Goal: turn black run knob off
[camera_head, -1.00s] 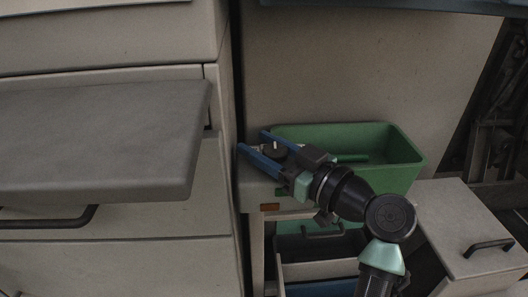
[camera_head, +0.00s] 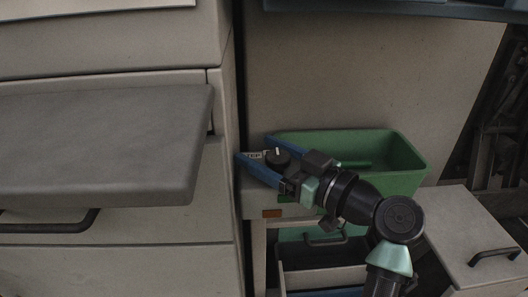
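The black run knob (camera_head: 278,158) is a round dial with a white pointer mark on top. It sits on the top of a small beige unit, beside a small white label (camera_head: 254,156). My gripper (camera_head: 254,153) has two long blue fingers, spread apart, coming in from the right. The knob shows between the two fingers, nearer their base than their tips. Whether either finger touches the knob cannot be told from this view.
A green bin (camera_head: 405,157) stands right behind my gripper. A grey shelf (camera_head: 100,145) juts out at left, in front of a beige cabinet (camera_head: 120,265). Open drawers (camera_head: 325,277) lie below, and a beige box with a black handle (camera_head: 480,230) stands at lower right.

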